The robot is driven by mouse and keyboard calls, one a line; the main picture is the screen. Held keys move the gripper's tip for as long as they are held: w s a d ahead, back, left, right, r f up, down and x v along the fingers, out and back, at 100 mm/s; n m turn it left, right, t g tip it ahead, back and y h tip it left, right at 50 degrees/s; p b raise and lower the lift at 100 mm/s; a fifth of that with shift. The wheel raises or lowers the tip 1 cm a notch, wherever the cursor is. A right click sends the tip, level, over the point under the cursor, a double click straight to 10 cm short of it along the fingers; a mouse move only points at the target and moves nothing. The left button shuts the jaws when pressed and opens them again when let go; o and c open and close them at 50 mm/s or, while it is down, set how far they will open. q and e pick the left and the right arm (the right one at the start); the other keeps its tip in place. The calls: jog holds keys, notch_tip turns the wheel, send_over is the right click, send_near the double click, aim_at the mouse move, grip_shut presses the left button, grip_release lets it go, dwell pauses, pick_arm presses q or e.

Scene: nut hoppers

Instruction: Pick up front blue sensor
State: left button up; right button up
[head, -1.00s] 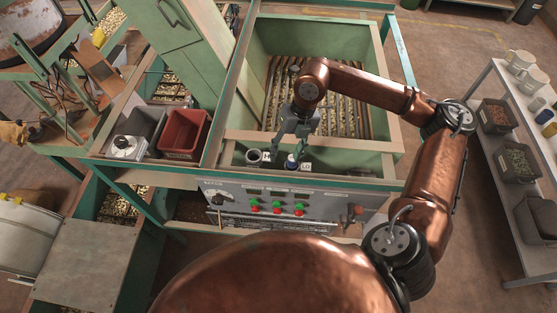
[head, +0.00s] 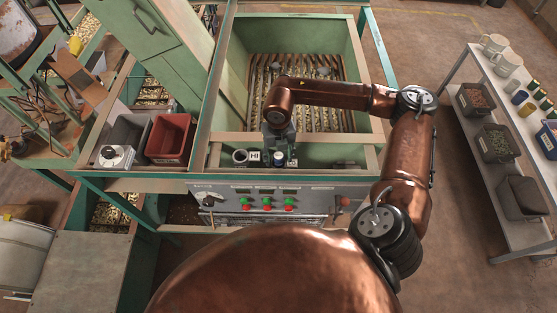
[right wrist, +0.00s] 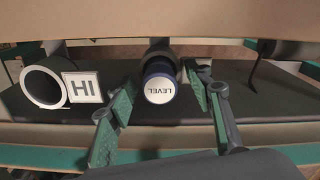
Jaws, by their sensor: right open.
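The front blue sensor (head: 279,157) stands in the front trough of the green hopper, just behind the control panel. In the right wrist view the blue sensor (right wrist: 160,82) shows its white round cap marked LEVEL. My right gripper (head: 279,143) is directly over and behind it in the head view. In the right wrist view the open fingers of the right gripper (right wrist: 160,98) stand either side of the sensor, with visible gaps; they do not appear to touch it. The sensor's lower part is hidden. My left gripper is not in view.
An empty grey round holder (right wrist: 42,87) with an HI plate (right wrist: 82,87) stands left of the sensor. The hopper's green walls and wooden front rail (head: 300,138) closely border the trough. A red bin (head: 170,138) is left; a shelf cart (head: 500,200) is right.

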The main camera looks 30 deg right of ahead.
jog(key=shift+c, duration=0.4)
grip_shut()
